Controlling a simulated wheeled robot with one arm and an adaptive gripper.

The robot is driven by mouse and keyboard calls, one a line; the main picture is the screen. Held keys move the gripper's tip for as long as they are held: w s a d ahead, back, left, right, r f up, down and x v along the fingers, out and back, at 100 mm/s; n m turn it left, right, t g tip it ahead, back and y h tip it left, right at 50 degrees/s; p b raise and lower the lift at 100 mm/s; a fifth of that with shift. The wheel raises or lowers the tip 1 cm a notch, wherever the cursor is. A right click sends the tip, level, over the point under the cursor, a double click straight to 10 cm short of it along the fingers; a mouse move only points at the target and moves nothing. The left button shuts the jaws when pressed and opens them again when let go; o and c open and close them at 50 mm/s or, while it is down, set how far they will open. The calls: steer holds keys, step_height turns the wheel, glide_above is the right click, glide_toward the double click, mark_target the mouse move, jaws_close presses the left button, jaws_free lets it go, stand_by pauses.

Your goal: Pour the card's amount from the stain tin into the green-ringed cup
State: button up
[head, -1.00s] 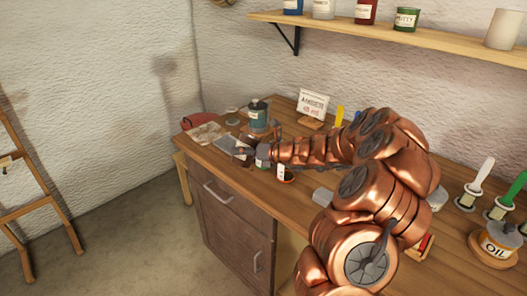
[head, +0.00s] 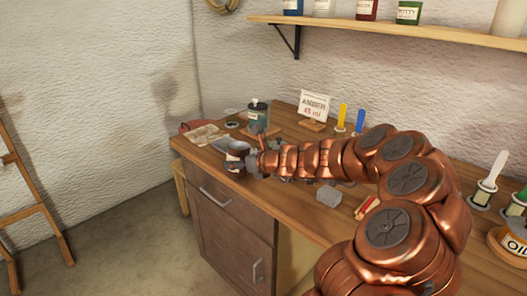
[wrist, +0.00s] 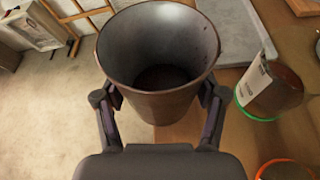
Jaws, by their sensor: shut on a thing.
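My gripper (wrist: 160,108) is shut around an open dark tin (wrist: 165,100), taken to be the stain tin. Its grey inner wall shows, with a dark reddish-brown bottom or liquid. In the head view my gripper (head: 252,162) holds the tin (head: 237,147) near the bench's front left edge, roughly upright. The green-ringed cup (wrist: 268,95), clear with a pale label, stands right of the tin in the wrist view, apart from it. An orange-ringed cup (wrist: 288,171) is partly cut off at lower right. The card (head: 313,106) reads AMBER, 45 ml.
A dark labelled tin (head: 258,113) stands behind my gripper on the bench (head: 283,205). A cloth (head: 206,135) lies at the left end. Yellow (head: 341,117) and blue (head: 360,121) upright tools stand right of the card. A grey block (head: 329,195) lies near the front edge.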

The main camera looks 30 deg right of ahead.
steer(key=shift+a+f+n+h+b, duration=0.3)
steer(key=shift+n+h+b, duration=0.2)
steer(key=shift+b, duration=0.65)
steer(key=shift+a, duration=0.1)
